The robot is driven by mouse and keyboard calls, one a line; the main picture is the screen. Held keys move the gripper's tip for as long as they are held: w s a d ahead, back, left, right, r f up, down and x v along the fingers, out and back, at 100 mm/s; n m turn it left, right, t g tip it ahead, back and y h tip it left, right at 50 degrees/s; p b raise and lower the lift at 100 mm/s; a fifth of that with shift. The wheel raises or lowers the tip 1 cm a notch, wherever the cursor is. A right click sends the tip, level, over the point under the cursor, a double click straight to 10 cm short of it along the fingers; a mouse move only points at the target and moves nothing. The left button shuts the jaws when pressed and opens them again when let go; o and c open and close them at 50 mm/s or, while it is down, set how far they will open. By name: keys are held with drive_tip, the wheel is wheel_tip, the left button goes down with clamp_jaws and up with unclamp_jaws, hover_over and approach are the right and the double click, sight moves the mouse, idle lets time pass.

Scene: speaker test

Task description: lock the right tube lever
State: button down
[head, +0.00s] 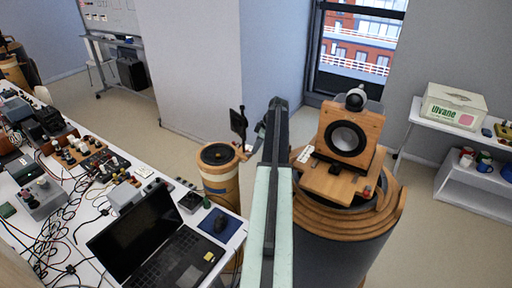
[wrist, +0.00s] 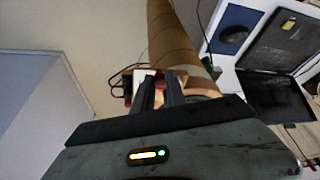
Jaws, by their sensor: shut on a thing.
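My gripper (wrist: 159,78) shows from behind in the wrist view, its two dark fingers close together over a wooden clamp-like part (wrist: 198,84) at the end of a cardboard tube (wrist: 176,40). A small red and white piece shows by the fingertips; I take what is between them as the tube lever, but it is mostly hidden. In the head view, the cardboard tube (head: 220,180) stands upright with a dark round top, left of my arm. The fingertips are hard to make out there. Whether the lever is locked cannot be told.
A wooden speaker box (head: 347,135) stands on a round wooden-rimmed drum (head: 395,212) right of my arm. A cluttered bench with a laptop (head: 150,235) is at left. A shelf with a white box (head: 452,106) is at right. Floor behind the tube is clear.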

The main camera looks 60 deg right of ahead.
drive_tip(key=shift+s+a+m+h, duration=0.3)
drive_tip(key=shift+a+m+h, duration=0.4)
drive_tip(key=shift+m, duration=1.2)
drive_tip(key=shift+s+a+m+h, duration=0.3)
drive_tip(key=shift+a+m+h, duration=0.4)
drive_tip(key=shift+m, duration=1.2)
drive_tip(key=shift+s+a+m+h, duration=0.3)
drive_tip(key=shift+a+m+h, duration=0.4)
drive_tip(key=shift+m, duration=1.2)
drive_tip(key=shift+d+g, duration=0.15)
drive_tip(key=shift+g, duration=0.15)
drive_tip(key=c, duration=1.4)
unclamp_jaws()
drive_tip(key=shift+o, duration=0.2)
drive_tip(key=p+v, duration=0.7)
drive_tip(key=shift+r, duration=0.35)
drive_tip(key=shift+s, duration=0.1)
